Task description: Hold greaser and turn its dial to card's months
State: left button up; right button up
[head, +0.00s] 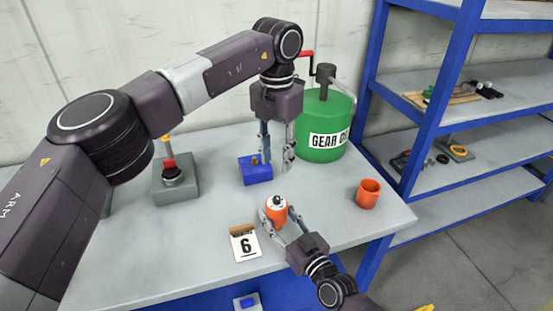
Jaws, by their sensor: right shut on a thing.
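The greaser (275,213) is a small orange body with a white and dark dial on top, near the table's front edge. My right gripper (275,219) is shut on it from the front right, and the greaser looks roughly upright. The dial's setting is too small to read. A white card (245,246) with a brown top band shows a large "6", just left of and in front of the greaser. My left gripper (276,162) points down with its fingers apart, behind and above the greaser, near a blue block. Nothing shows between its fingers.
The blue block (250,176) with a brass fitting sits behind the greaser. A green drum (325,118) labelled "GEAR O..." stands at the back. An orange cup (369,194) stands right, a grey box (160,187) with a black knob left. Blue shelving (440,95) borders the right side.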

jog(key=o, duration=1.5)
